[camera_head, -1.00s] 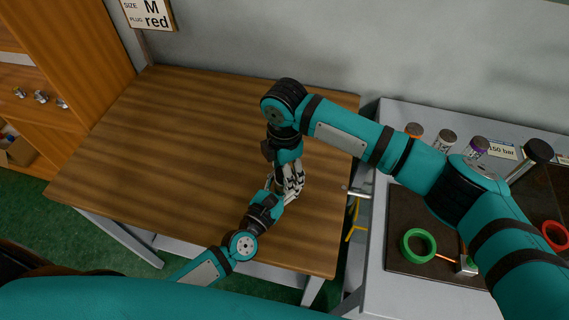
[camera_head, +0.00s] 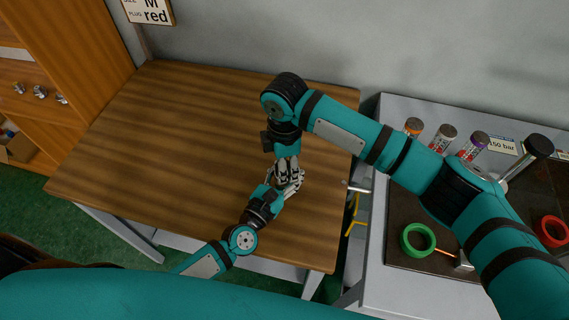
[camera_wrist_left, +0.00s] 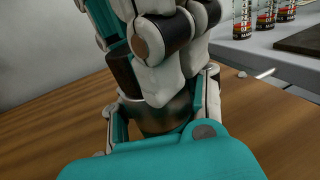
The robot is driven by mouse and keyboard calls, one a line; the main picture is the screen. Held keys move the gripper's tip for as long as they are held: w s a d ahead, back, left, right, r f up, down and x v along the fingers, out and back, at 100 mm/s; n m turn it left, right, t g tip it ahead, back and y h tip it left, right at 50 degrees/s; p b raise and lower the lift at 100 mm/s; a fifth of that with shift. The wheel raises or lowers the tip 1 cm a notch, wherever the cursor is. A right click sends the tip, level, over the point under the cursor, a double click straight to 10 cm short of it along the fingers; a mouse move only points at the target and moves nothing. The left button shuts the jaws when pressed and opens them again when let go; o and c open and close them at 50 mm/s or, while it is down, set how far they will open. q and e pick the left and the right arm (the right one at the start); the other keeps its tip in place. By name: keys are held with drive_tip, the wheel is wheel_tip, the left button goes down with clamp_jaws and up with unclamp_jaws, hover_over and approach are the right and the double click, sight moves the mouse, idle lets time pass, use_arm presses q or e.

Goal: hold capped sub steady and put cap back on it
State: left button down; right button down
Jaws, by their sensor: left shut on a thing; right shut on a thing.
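My left gripper (camera_wrist_left: 165,128) reaches in from the lower left in the head view and is shut on a dark, rounded piece, seemingly the capped sub (camera_wrist_left: 165,112). Its fingers stand on both sides of that piece in the left wrist view. My right gripper (camera_head: 288,180) points down from above at the same spot, its pale fingers close over the top of the sub. It is shut, but its fingers hide what they hold, so the cap cannot be made out. Whether cap and sub touch cannot be told. The hands meet above the wooden table (camera_head: 200,130).
The table is otherwise bare. To the right, a grey bench (camera_head: 375,270) carries a green ring (camera_head: 418,240), a red ring (camera_head: 551,231) and labelled bottles (camera_head: 443,137). A metal bar (camera_head: 357,188) juts from the bench towards the table. A wall is behind.

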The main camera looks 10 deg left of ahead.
drive_tip(key=c, duration=0.8)
unclamp_jaws()
drive_tip(key=shift+r, duration=2.3)
drive_tip(key=shift+c, duration=0.4)
wheel_tip(320, 180, up, 3)
drive_tip(key=n, duration=0.2)
drive_tip(key=shift+w+n, duration=0.1)
drive_tip(key=shift+n, duration=0.3)
drive_tip(key=shift+r, duration=0.25)
drive_tip(key=shift+f, duration=0.15)
drive_tip(key=shift+f, duration=3.9)
